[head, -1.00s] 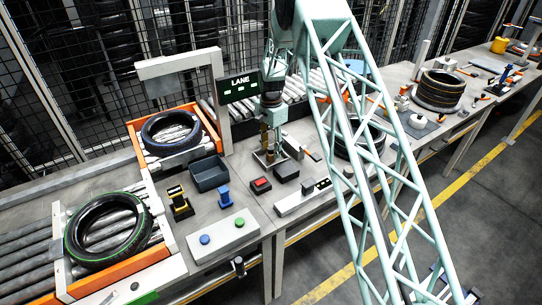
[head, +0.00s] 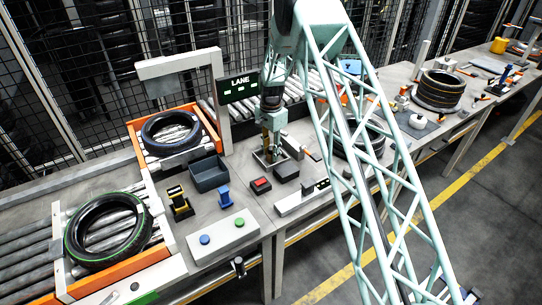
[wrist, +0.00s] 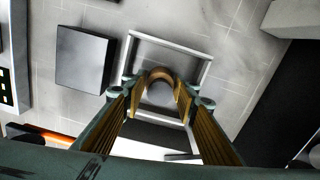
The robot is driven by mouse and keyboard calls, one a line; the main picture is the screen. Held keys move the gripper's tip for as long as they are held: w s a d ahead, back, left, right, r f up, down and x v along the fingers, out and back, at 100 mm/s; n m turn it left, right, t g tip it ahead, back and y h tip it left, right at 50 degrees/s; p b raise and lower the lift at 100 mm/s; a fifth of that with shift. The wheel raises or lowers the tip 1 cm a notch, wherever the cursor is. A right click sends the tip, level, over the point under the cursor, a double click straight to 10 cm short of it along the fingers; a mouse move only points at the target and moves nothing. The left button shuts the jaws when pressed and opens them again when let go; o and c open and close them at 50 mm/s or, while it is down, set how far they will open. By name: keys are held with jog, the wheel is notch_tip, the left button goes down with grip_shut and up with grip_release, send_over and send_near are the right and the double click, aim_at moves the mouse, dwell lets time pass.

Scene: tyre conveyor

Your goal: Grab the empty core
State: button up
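The core is a short brown ring or tube (wrist: 160,73) in the wrist view, seen from above with a grey middle. It stands inside a pale rectangular frame (wrist: 180,44) on the bench. My gripper (wrist: 161,90) points down over it, its two gold-padded fingers on either side of the ring. The pads are very close to the ring; whether they press on it I cannot tell. In the head view my gripper (head: 267,150) is low over the same frame (head: 270,160), and the core cannot be made out apart from the fingers.
A dark square block (wrist: 83,59) lies left of the frame in the wrist view. In the head view a red-topped box (head: 261,184), a dark bin (head: 209,173) and a blue stand (head: 224,198) are nearby. Tyres lie on the rollers at left.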

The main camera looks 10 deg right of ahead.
aim_at(271, 148)
jog(key=c, duration=0.4)
jog(key=shift+r, duration=0.1)
jog(key=shift+r, duration=4.9)
